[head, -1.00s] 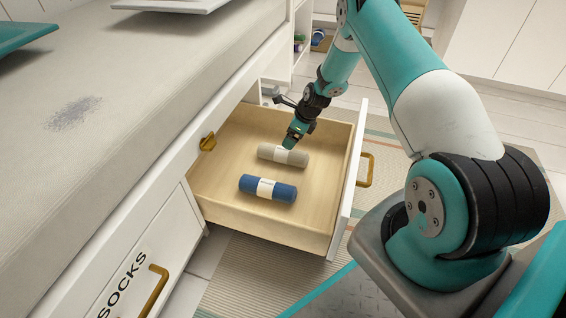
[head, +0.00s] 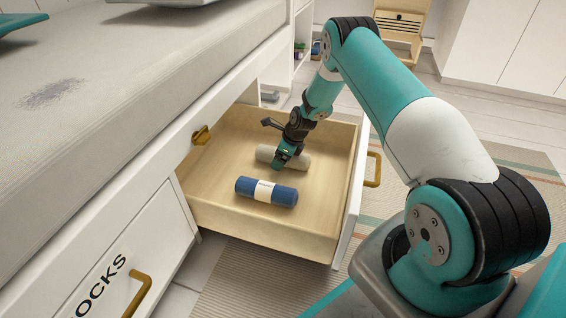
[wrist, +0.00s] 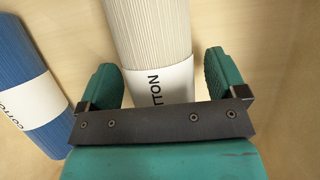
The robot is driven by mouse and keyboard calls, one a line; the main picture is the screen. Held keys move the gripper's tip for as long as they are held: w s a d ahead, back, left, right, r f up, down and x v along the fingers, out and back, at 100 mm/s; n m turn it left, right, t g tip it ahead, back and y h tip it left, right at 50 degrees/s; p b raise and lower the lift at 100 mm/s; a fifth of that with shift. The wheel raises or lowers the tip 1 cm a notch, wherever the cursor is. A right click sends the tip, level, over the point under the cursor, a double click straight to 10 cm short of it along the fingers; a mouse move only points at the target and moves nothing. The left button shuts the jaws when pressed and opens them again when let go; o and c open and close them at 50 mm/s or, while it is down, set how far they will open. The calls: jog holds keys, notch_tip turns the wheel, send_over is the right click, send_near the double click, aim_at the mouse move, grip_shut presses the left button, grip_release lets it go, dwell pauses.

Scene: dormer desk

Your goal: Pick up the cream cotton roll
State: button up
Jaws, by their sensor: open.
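The cream cotton roll (head: 301,159) lies in the open wooden drawer, with a white paper band around it. In the wrist view the cream roll (wrist: 150,38) lies between the two green fingers, its band partly hidden by my gripper. My gripper (head: 281,164) is at the roll's middle in the head view. My gripper (wrist: 167,82) is open, with one finger on each side of the roll and a visible gap on both sides. I cannot tell how far down the fingers reach.
A blue roll (head: 266,191) with a white band lies in front of the cream roll; it also shows at the left of the wrist view (wrist: 28,82). The drawer's walls (head: 262,233) surround both rolls. Bare drawer floor (head: 215,160) shows at the left.

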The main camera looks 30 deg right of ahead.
jog(key=shift+r, duration=0.1)
jog(key=c, duration=1.1)
